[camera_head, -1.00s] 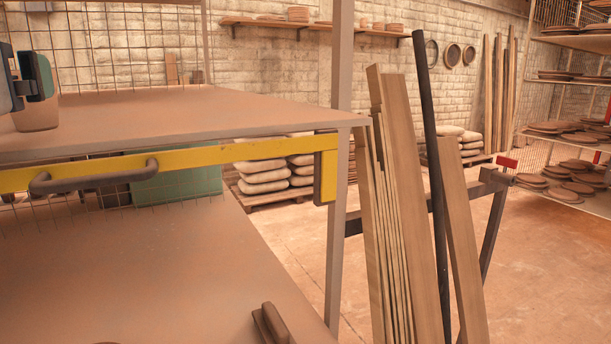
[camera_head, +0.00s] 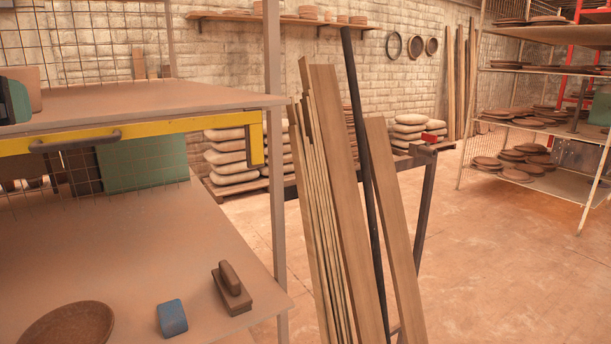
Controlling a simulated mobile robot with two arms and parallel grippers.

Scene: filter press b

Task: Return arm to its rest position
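Neither of my grippers can be made out in the head view, and no arm link shows clearly. At the left edge a dark and teal item (camera_head: 16,102) sits on the upper shelf (camera_head: 150,101), cut off by the frame. I cannot tell what it is.
A lower worktop (camera_head: 130,250) holds a brown bowl (camera_head: 70,326), a blue block (camera_head: 172,318) and a handled wooden tool (camera_head: 232,288). A yellow bar (camera_head: 200,131) fronts the upper shelf. Leaning planks (camera_head: 345,190) stand right of it. Open floor (camera_head: 485,270) lies beyond, before a rack (camera_head: 530,122).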

